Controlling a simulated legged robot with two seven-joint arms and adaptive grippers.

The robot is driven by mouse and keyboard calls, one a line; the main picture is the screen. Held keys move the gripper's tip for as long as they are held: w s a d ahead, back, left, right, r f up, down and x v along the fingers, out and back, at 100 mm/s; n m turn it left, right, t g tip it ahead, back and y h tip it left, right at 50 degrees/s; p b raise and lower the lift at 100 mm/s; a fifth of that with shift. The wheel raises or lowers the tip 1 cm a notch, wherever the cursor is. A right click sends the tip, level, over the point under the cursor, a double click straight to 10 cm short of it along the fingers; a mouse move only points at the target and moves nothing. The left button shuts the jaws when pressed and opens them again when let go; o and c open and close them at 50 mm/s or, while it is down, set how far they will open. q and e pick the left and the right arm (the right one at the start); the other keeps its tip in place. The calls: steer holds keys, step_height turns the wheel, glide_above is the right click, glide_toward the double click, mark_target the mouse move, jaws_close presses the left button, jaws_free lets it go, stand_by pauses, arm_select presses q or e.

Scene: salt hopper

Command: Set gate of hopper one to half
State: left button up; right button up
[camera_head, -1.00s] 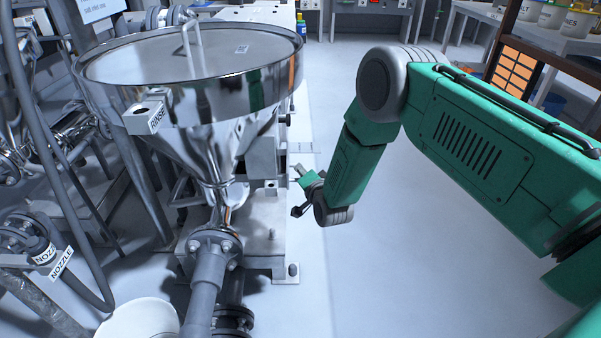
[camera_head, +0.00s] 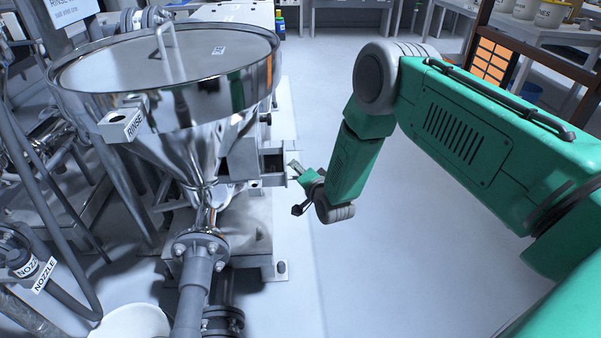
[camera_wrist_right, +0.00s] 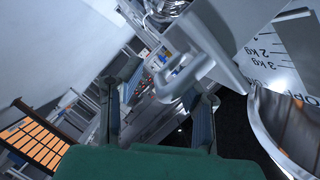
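The steel hopper (camera_head: 180,125) stands at left in the head view, with a round lid and a cone. A grey box (camera_head: 243,160) with an open end sits beside its cone. My right gripper (camera_head: 297,190) is just right of that box, small and partly hidden by my wrist. In the right wrist view its two fingers (camera_wrist_right: 160,108) are spread apart. A grey loop-shaped handle (camera_wrist_right: 185,77) shows ahead, near the right finger; I cannot tell if they touch. A scale marked 1 to 3 kg (camera_wrist_right: 268,48) is beside it. No gate position can be read. My left gripper is not in view.
A pipe (camera_head: 193,295) runs from the hopper's outlet toward me. A white bucket (camera_head: 130,324) stands at lower left, near a hose labelled NOZZLE (camera_head: 44,275). The floor (camera_head: 400,270) at right is clear.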

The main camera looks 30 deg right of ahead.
steer(key=v, duration=1.1)
steer(key=shift+s, duration=0.4)
